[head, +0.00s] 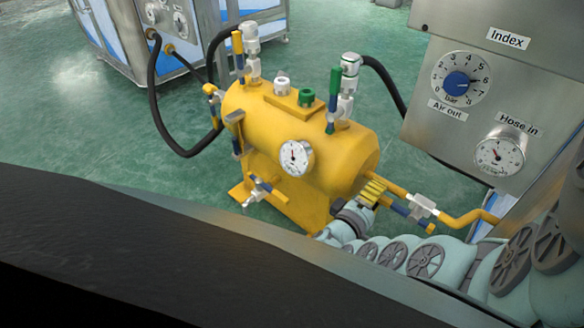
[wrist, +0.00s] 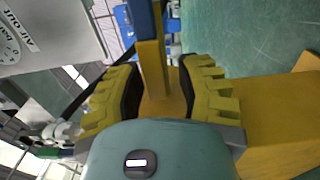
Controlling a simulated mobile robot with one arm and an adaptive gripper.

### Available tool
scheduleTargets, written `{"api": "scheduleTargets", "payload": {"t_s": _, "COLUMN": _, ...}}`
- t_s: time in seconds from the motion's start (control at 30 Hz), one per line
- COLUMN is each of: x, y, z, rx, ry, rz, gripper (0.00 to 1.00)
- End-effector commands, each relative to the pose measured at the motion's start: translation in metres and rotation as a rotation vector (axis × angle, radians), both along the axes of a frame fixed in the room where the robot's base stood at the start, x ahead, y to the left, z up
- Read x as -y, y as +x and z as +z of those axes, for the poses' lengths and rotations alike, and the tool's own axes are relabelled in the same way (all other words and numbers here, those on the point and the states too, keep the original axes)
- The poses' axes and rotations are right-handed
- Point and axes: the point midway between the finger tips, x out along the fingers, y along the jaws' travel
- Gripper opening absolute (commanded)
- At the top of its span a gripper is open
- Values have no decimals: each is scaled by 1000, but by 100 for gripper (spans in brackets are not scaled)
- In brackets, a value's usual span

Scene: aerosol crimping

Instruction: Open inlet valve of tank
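The yellow tank (head: 310,150) stands on the floor in the middle of the head view. A valve (head: 424,206) with a light body sits on the yellow pipe at the tank's right. Its blue and yellow lever (head: 408,214) slants down to the right. My gripper (head: 374,190) is beside this lever, by the tank's right end. In the wrist view, my gripper (wrist: 163,78) has its yellow fingers apart, with a blue and yellow lever (wrist: 151,60) between them. Clear space shows beside the lever. No label marks which valve is the inlet.
Other valves with levers (head: 238,55) (head: 335,95) stand on top of the tank, and one is low at its front (head: 262,190). A gauge (head: 295,157) is on its front. A metal panel (head: 480,90) rises at right. Black hoses (head: 160,125) run behind. Green floor is open at left.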

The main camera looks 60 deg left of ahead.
Motion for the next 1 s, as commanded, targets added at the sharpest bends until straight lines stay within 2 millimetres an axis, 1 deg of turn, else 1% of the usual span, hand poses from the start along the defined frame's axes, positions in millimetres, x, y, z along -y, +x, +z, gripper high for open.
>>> {"api": "scheduleTargets", "payload": {"t_s": 0.03, "x": 0, "y": 0, "z": 0, "rx": 1, "ry": 1, "rz": -1, "gripper": 42}}
{"api": "scheduleTargets", "payload": {"t_s": 0.1, "x": 0, "y": 0, "z": 1, "rx": 2, "ry": 1, "rz": -1, "gripper": 47}}
{"api": "scheduleTargets", "payload": {"t_s": 0.4, "x": 0, "y": -1, "z": 1, "rx": 2, "ry": 3, "rz": -1, "gripper": 47}}
{"api": "scheduleTargets", "payload": {"t_s": 0.63, "x": 3, "y": -14, "z": 1, "rx": 1, "ry": 2, "rz": 0, "gripper": 47}}
{"api": "scheduleTargets", "payload": {"t_s": 0.73, "x": 5, "y": -25, "z": 0, "rx": -2, "ry": 1, "rz": 3, "gripper": 47}}
{"api": "scheduleTargets", "payload": {"t_s": 0.77, "x": 6, "y": -31, "z": 0, "rx": -2, "ry": 1, "rz": 3, "gripper": 47}}
{"api": "scheduleTargets", "payload": {"t_s": 0.87, "x": 11, "y": -51, "z": 0, "rx": -4, "ry": -1, "rz": 4, "gripper": 47}}
{"api": "scheduleTargets", "payload": {"t_s": 1.0, "x": 19, "y": -85, "z": 0, "rx": -2, "ry": 1, "rz": 3, "gripper": 47}}
